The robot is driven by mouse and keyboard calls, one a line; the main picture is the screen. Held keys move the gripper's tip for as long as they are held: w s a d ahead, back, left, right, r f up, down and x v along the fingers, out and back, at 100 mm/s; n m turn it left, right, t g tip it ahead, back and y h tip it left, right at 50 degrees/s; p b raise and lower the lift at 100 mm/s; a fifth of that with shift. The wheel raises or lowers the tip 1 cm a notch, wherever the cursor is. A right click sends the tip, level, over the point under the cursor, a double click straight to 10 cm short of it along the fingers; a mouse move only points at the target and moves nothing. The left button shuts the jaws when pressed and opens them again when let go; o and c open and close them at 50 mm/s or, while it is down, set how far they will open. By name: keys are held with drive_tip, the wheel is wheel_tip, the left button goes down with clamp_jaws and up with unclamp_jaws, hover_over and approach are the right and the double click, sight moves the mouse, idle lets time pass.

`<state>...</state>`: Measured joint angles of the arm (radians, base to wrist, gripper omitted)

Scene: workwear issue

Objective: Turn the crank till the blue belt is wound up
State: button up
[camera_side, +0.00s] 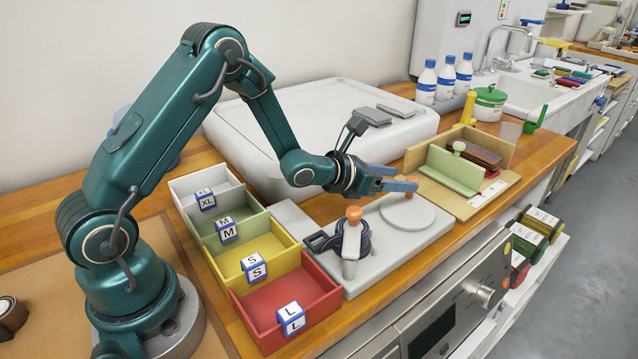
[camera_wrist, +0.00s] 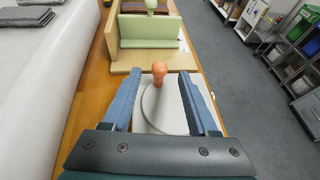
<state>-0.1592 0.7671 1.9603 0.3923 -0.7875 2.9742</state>
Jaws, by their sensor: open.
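The crank is a pale grey disc (camera_side: 408,218) with an upright orange knob (camera_side: 410,187), on a light grey base plate (camera_side: 375,270). The belt (camera_side: 362,238), dark blue, is coiled around a post left of the disc, with a dark buckle end (camera_side: 317,241) sticking out to the left. An orange cap (camera_side: 353,214) tops the post. My gripper (camera_side: 398,179) is open over the disc, its blue fingers at the knob. In the wrist view the knob (camera_wrist: 160,70) shows between the fingertips, with a gap on both sides. Contact is not visible.
Red (camera_side: 318,296), yellow (camera_side: 283,238), green and white labelled bins stand left of the plate. A wooden stand with a green block (camera_side: 452,168) is just beyond the disc. A large white rounded unit (camera_side: 300,110) fills the back. The counter's front edge is close.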

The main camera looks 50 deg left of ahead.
drive_tip(key=shift+v, duration=1.05)
